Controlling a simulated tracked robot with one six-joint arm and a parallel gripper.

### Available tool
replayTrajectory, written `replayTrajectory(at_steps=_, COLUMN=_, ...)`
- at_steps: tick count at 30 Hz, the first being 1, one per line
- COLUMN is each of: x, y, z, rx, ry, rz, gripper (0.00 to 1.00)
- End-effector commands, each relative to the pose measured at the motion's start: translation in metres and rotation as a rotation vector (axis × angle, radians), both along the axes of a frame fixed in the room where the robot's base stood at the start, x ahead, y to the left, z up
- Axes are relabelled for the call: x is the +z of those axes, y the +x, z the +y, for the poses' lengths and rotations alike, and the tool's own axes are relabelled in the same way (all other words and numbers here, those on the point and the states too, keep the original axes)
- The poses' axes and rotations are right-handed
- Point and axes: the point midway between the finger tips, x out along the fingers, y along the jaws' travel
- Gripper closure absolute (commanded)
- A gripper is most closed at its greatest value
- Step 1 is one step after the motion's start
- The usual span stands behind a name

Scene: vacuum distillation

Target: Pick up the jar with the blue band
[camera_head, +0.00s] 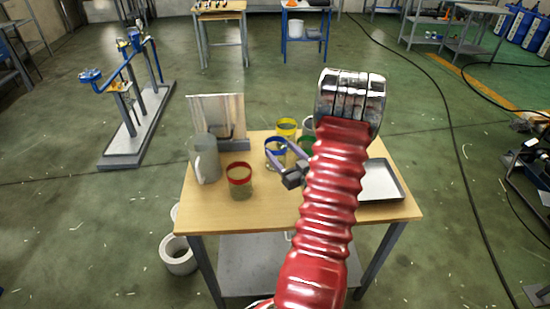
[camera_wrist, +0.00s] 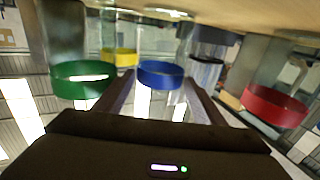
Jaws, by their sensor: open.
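The jar with the blue band (camera_head: 275,147) is clear and stands upright on the wooden table, left of my arm. My gripper (camera_head: 279,152) is low over the table, close to this jar. In the wrist view, which is upside down, the blue-banded jar (camera_wrist: 160,75) is centred ahead, in line with the gap between the two fingers of my open gripper (camera_wrist: 160,82). I cannot tell how far the fingertips reach around it. My red-sleeved arm hides part of the table behind the gripper.
A green-banded jar (camera_wrist: 83,80) and a yellow-banded jar (camera_head: 286,129) stand close by. A red-banded jar (camera_head: 240,181) is near the front left. A grey pitcher (camera_head: 205,160) stands at the left edge. A metal tray (camera_head: 383,180) lies on the right.

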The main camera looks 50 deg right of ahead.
Motion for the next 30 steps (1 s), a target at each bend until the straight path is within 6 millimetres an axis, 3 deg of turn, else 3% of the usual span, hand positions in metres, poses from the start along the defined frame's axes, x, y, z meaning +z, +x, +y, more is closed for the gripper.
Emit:
replayTrajectory(at_steps=7, x=0.000, y=0.007, z=-0.003, rx=0.002, ry=-0.002, rz=0.000, gripper=0.36)
replayTrajectory(at_steps=18, x=0.000, y=0.044, z=-0.018, rx=0.001, ry=-0.001, rz=-0.001, gripper=0.36)
replayTrajectory(at_steps=30, x=0.000, y=0.046, z=-0.019, rx=0.000, ry=0.000, rz=0.000, gripper=0.36)
